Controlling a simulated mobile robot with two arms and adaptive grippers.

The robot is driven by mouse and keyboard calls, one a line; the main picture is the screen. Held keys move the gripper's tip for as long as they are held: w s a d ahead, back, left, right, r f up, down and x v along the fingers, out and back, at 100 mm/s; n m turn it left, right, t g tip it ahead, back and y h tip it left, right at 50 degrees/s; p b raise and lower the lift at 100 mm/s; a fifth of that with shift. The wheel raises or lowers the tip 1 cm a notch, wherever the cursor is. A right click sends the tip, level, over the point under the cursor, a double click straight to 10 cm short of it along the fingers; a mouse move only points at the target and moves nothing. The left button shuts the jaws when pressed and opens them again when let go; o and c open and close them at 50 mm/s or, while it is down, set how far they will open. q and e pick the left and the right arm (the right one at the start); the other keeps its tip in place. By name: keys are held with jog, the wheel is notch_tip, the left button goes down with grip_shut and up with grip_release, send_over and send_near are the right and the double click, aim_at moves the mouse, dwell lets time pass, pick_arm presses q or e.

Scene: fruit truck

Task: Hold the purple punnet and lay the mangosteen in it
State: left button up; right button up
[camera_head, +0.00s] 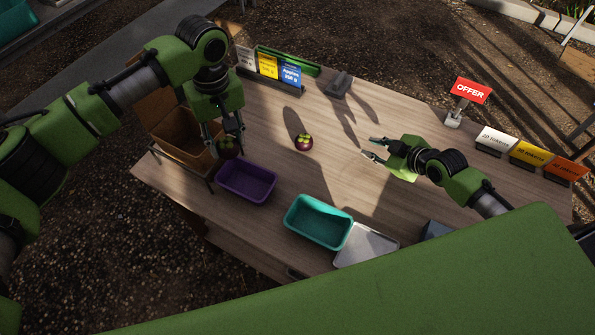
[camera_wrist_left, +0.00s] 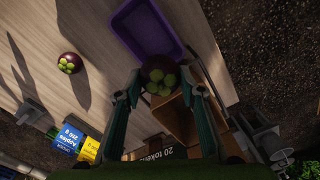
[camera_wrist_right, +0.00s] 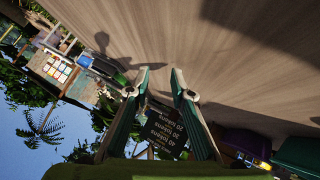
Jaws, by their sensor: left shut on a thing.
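The purple punnet (camera_head: 246,182) stands empty on the table near its front left edge; it also shows in the left wrist view (camera_wrist_left: 148,30). My left gripper (camera_head: 230,148) is shut on a mangosteen (camera_head: 228,152), held just behind and to the left of the punnet in the head view. That mangosteen shows between the fingers in the left wrist view (camera_wrist_left: 158,78). A second mangosteen (camera_head: 304,142) lies on the table to the right, also in the left wrist view (camera_wrist_left: 70,63). My right gripper (camera_head: 370,150) is open and empty over the right side of the table.
A teal punnet (camera_head: 318,222) stands right of the purple one, next to a pale metal plate (camera_head: 366,246). A cardboard box (camera_head: 180,135) is at the left edge. Price cards (camera_head: 268,66), a red offer sign (camera_head: 471,90) and token cards (camera_head: 530,153) line the back and right. The table middle is mostly clear.

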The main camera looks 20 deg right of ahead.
aim_at(259, 168)
jog(key=a+y, duration=0.1)
jog(key=a, duration=0.4)
jog(key=s+a+r+y, duration=0.1)
jog(key=a+y, duration=0.1)
jog(key=a, duration=0.3)
jog(key=s+a+m+y, duration=0.1)
jog(key=a+y, duration=0.1)
jog(key=a, duration=0.3)
jog(key=shift+s+a+r+g, duration=0.1)
jog(key=shift+s+r+g, duration=0.05)
jog(key=shift+r+g, duration=0.2)
jog(key=a+r+y, duration=0.1)
jog(key=a, duration=0.2)
jog(key=s+a+r+y, duration=0.1)
jog(key=a, duration=0.1)
jog(key=s+a+r+y, duration=0.1)
jog(key=a, duration=0.2)
jog(key=shift+s+a+r, duration=0.1)
jog(key=shift+s+a, duration=0.1)
jog(key=shift+a, duration=0.15)
jog(key=x, duration=1.1)
jog(key=shift+w+a+f, duration=0.1)
jog(key=shift+a+f, duration=0.1)
jog(key=shift+a, duration=0.2)
grip_shut()
pick_arm(q)
jog(key=shift+f, duration=4.55)
